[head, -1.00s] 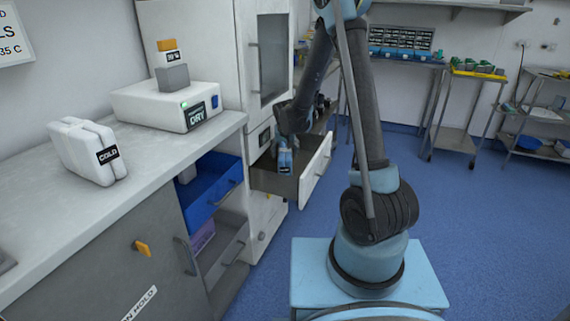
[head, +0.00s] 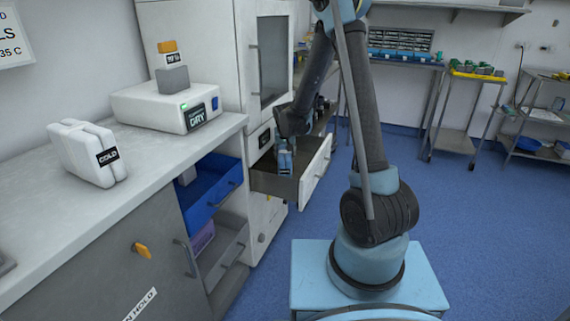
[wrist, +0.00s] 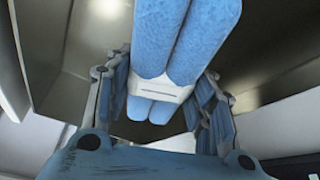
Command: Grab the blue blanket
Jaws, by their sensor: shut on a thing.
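The blue blanket (wrist: 180,45) is folded into rolls with a pale band around it. It lies between the fingers of my gripper (wrist: 160,105) in the wrist view, and the fingers are shut on it. In the head view my gripper (head: 285,160) reaches down into an open drawer (head: 312,170) of the white cabinet. There the blanket is small and mostly hidden by the gripper and the drawer front.
Drawer walls stand close around my gripper. To the left, a blue drawer (head: 212,190) is open below the counter (head: 60,215). A white COLD pack (head: 85,152) and a DRY box (head: 165,105) sit on the counter. The blue floor (head: 450,220) at right is clear.

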